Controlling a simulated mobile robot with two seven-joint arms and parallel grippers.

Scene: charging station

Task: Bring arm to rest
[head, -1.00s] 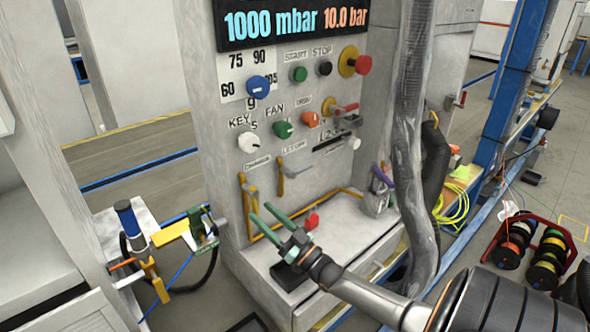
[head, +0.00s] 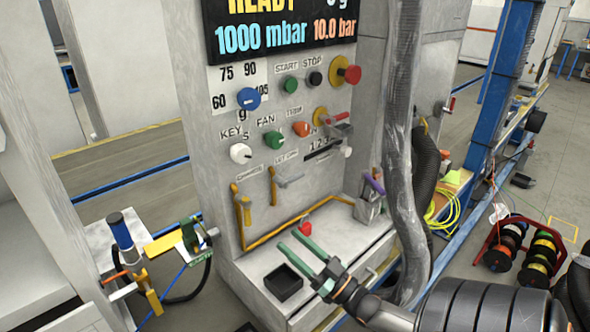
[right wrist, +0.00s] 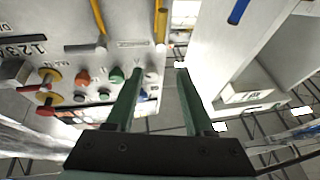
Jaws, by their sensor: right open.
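My right gripper (head: 296,247) is open and empty, with two green fingers. In the head view it is in front of the charging station (head: 215,135), over the station's ledge. Its arm comes in from the lower right. In the right wrist view the two fingers (right wrist: 158,80) stand apart with nothing between them, and the panel's knobs show at the left. My left gripper is not in view.
A small black tray (head: 284,284) and a red item (head: 305,230) are on the ledge. A thick grey hose (head: 400,150) hangs right of the panel. A blue and yellow fixture (head: 135,250) stands at left. Cable reels (head: 520,250) are on the floor at right.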

